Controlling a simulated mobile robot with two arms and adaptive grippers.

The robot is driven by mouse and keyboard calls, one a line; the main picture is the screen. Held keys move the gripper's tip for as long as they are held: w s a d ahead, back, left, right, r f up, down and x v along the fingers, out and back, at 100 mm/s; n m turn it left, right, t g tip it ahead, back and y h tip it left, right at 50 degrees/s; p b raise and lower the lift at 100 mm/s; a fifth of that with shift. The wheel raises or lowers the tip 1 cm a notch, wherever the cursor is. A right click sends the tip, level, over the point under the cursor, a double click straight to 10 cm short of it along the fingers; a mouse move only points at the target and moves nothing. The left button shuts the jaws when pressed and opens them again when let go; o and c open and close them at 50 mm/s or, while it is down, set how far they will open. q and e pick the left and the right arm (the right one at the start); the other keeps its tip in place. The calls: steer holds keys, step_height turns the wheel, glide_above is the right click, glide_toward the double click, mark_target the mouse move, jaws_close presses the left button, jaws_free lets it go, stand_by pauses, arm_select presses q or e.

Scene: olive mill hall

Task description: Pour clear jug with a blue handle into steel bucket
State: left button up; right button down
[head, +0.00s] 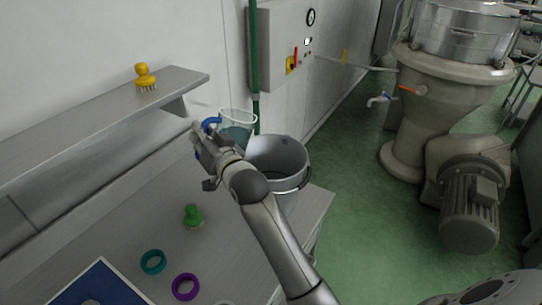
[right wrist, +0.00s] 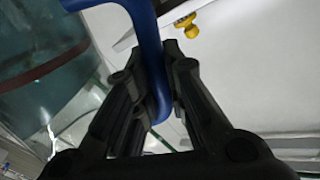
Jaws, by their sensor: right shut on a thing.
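The clear jug (head: 236,117) with a blue handle (head: 211,122) holds teal-looking liquid. It is beside the upper left rim of the steel bucket (head: 283,152), partly hidden by my gripper; it looks close to upright. My right gripper (head: 203,140) is shut on the blue handle. In the right wrist view, the fingers (right wrist: 155,95) close around the handle (right wrist: 150,55), and the jug's wall and liquid (right wrist: 40,60) show at left. The bucket stands upright on the table's right end, its lower part partly behind my right arm.
On the table (head: 130,215) are a green brush (head: 193,215), a teal ring (head: 152,262), a purple ring (head: 185,287) and a blue tray (head: 100,285). A yellow brush (head: 145,77) sits on the wall shelf (head: 90,118). A green pole (head: 254,70) stands behind the jug.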

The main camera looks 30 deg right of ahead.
mark_target(218, 130)
steer(key=shift+d+f+m+b, duration=0.15)
steer(key=shift+d+m+b, duration=0.35)
steer(key=shift+d+m, duration=0.3)
steer(key=shift+w+d, duration=0.1)
steer(key=shift+d, duration=0.1)
steer(key=shift+d+r+m, duration=0.3)
steer(key=shift+d+m, duration=0.25)
steer(key=shift+m, duration=0.15)
steer(key=shift+w+d+f+m+b, duration=0.15)
steer(key=shift+d+f+m+b, duration=0.35)
steer(key=shift+m+b, duration=0.4)
steer(key=shift+d, duration=0.1)
steer(key=shift+d+r+m+b, duration=0.35)
steer(key=shift+d+m, duration=0.2)
steer(key=shift+m, duration=0.35)
steer(key=shift+w, duration=0.1)
steer(key=shift+d, duration=0.1)
